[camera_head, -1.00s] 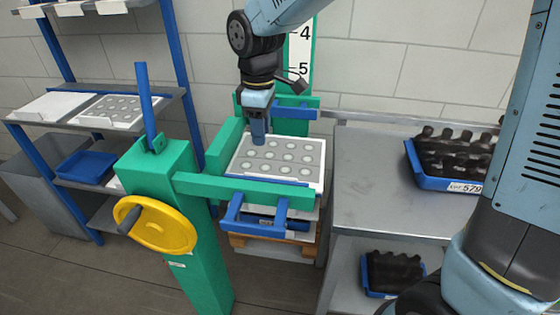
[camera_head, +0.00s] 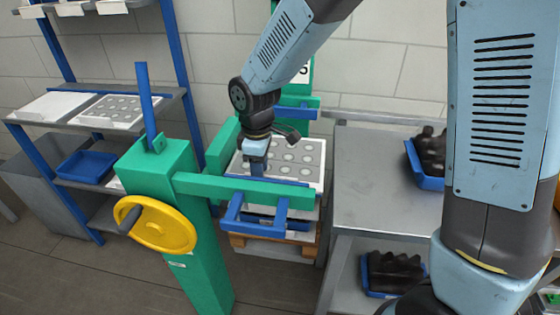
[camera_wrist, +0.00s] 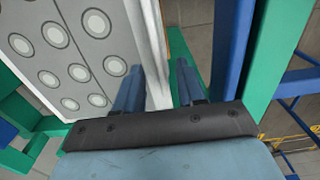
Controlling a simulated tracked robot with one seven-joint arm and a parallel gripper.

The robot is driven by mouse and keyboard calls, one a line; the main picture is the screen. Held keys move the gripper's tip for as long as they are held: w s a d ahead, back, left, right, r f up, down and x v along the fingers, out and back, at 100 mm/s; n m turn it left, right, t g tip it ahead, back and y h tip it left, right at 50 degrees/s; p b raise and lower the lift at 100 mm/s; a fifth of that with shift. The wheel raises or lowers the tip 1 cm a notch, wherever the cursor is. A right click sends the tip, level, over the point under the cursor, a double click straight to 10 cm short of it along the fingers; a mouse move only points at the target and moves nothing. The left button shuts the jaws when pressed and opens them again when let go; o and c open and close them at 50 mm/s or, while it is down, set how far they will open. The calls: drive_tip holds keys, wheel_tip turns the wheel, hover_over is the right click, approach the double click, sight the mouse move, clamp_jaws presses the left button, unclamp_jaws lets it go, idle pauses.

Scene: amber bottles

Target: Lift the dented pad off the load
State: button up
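The pad (camera_head: 300,157), a white-edged grey panel with rows of pale round spots, lies on top of the load in the green frame. In the wrist view the pad (camera_wrist: 72,52) fills the upper left, its white edge running down between my fingers. My gripper (camera_head: 258,174) points down at the pad's near left part, close to the green front bar. In the wrist view my gripper (camera_wrist: 157,68) has its two blue fingers apart, with a gap between them. Whether either finger touches the pad cannot be told. The load below is mostly hidden.
The green frame (camera_head: 240,188) with blue brackets surrounds the pad closely. A yellow handwheel (camera_head: 155,224) sits at its left post. A shelf (camera_head: 60,122) with another spotted panel (camera_head: 115,108) stands left. A grey bench (camera_head: 385,195) with a blue bin (camera_head: 428,182) of dark bottles stands right.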

drive_tip(key=shift+f, duration=1.25)
drive_tip(key=shift+c, duration=0.2)
clamp_jaws()
